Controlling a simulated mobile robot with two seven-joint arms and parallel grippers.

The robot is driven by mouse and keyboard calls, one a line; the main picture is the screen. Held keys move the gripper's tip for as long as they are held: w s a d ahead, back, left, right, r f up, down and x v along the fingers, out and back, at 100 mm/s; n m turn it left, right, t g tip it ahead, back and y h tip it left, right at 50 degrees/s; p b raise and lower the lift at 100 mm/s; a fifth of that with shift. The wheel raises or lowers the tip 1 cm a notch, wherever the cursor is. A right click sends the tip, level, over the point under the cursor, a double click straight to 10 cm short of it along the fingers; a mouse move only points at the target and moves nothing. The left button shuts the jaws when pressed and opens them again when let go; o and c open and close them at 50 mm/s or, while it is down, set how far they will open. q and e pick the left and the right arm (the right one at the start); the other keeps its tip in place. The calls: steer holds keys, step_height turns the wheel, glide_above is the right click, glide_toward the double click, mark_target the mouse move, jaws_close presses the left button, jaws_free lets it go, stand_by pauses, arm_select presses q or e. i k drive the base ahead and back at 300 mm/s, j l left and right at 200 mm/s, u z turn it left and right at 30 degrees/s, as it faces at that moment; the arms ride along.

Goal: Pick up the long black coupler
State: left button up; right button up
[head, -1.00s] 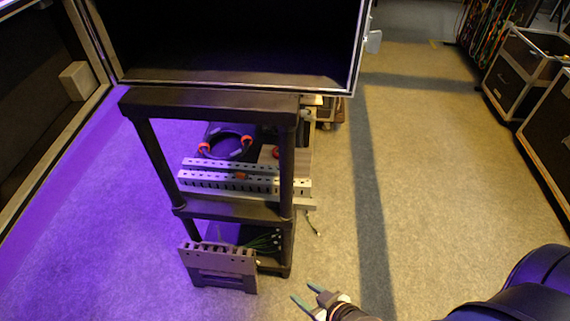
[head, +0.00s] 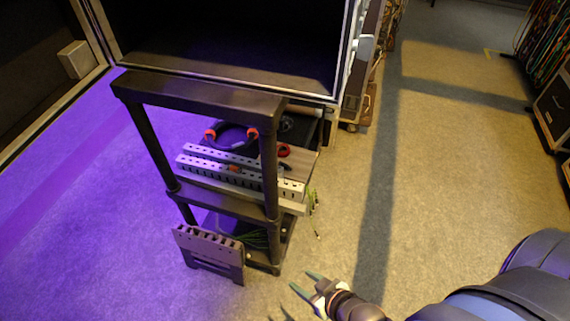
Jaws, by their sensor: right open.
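I cannot pick out the long black coupler for certain. A black cable loop (head: 228,146) with orange-red ends lies on the cart's middle shelf. A red ring-like part (head: 283,150) lies to its right, with small dark shapes around it too small to identify. The cart's front post hides part of this shelf. My right gripper (head: 305,281) is open and empty, low in the picture, over the floor to the right of the cart and apart from it. My left gripper is not in view.
Carpet floor (head: 440,180) on the right is clear up to the cases at the far right.

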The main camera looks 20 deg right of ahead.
mark_target(287, 166)
steer(key=l+u, duration=0.2)
steer(key=l, duration=0.25)
steer(key=k+l+u, duration=0.1)
steer(key=l+u, duration=0.15)
steer(key=l, duration=0.2)
steer(key=l+u, duration=0.35)
steer(key=l, duration=0.4)
